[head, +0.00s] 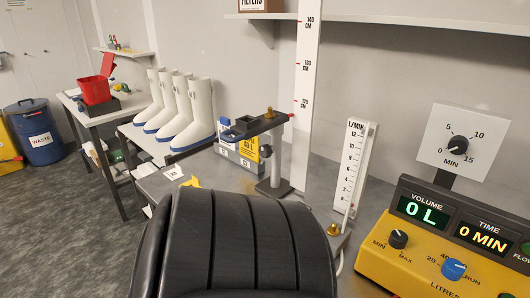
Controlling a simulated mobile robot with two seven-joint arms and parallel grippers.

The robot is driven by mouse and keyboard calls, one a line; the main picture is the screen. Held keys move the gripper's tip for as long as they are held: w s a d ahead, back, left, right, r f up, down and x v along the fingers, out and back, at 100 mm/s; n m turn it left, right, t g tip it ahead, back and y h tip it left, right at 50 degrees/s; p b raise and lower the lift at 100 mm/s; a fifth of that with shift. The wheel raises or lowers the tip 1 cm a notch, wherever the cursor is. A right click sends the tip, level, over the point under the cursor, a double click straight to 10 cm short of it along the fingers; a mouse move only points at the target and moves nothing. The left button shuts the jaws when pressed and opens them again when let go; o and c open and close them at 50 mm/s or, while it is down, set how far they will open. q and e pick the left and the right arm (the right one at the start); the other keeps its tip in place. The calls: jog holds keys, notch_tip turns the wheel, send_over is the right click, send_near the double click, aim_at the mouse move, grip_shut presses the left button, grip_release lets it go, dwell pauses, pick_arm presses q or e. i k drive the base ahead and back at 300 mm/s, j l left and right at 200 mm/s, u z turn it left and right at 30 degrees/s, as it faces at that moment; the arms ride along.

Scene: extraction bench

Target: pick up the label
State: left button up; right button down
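A small white piece with a dark mark, which looks like the label (173,173), lies at the left end of the grey bench (152,186). A yellow piece (191,182) lies just right of it, partly hidden by a large black ribbed shape in front. The print on the white piece is too small to read. Neither of my grippers shows in the head view.
The black ribbed shape (240,245) hides much of the bench front. Behind it are a stand (275,160), a flow gauge (352,165) and a yellow control box (440,255). White boots (192,110) stand at left; a red container (96,91) stands further back.

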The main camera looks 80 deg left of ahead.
aim_at(194, 183)
jog(key=u, duration=1.7)
